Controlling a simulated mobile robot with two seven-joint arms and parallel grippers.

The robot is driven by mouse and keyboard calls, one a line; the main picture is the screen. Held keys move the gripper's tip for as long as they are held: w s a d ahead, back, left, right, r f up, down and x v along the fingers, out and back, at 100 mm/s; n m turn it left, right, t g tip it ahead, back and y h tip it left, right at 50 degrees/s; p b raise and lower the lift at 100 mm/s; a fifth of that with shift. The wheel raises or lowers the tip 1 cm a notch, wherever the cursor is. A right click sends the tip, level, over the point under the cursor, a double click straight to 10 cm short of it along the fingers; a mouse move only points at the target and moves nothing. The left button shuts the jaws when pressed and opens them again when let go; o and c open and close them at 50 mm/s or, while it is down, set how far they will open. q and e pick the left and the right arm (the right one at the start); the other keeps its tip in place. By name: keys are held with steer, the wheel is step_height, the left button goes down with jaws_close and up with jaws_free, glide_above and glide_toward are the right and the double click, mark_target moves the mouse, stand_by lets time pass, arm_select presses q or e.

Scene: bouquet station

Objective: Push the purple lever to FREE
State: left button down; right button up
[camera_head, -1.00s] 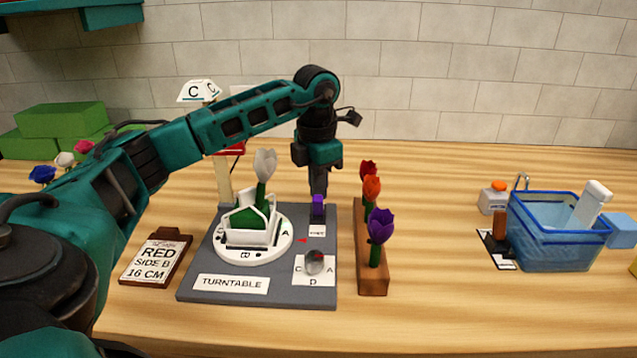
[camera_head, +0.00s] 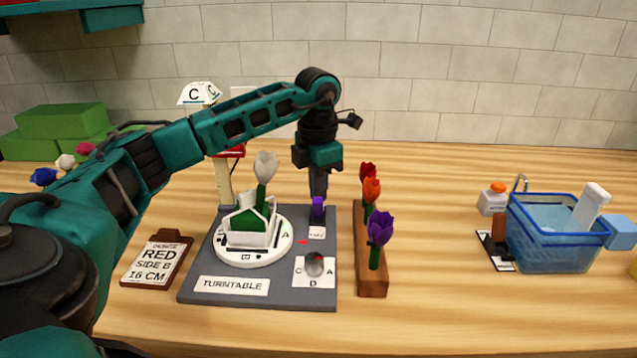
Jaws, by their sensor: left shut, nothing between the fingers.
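The purple lever (camera_head: 318,207) stands at the back right of the grey turntable base (camera_head: 212,288). A small white label (camera_head: 317,233) lies just in front of it; its word is too small to read. My left gripper (camera_head: 318,191) is shut and empty, pointing down right at the lever's top, on its far side. I cannot tell whether they touch. The round white turntable (camera_head: 262,255) carries a white holder with green foam and a white tulip (camera_head: 265,168). My right gripper is not in view.
A wooden block (camera_head: 372,283) with red, orange and purple tulips stands close to the right of the base. A knob (camera_head: 315,264) sits on a lettered plate. A clipboard (camera_head: 160,262) lies left.

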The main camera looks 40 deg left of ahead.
arm_select(q)
steer(key=shift+s+d+f+g, duration=0.2)
steer(key=shift+s+d+g, duration=0.05)
steer(key=shift+d+g, duration=0.1)
steer(key=shift+p, duration=0.3)
steer(key=shift+w+a+r+p, duration=0.1)
steer(key=shift+r+p, duration=0.4)
steer(key=shift+r, duration=0.1)
steer(key=r, duration=0.1)
steer(key=r+p, duration=0.2)
steer(key=shift+s, duration=0.25)
step_height(320, 180, up, 3)
steer(key=shift+w+f+p, duration=0.15)
steer(key=shift+f+p, duration=0.05)
steer(key=shift+p, duration=0.9)
steer(key=shift+a, duration=0.1)
steer(key=shift+f, duration=0.1)
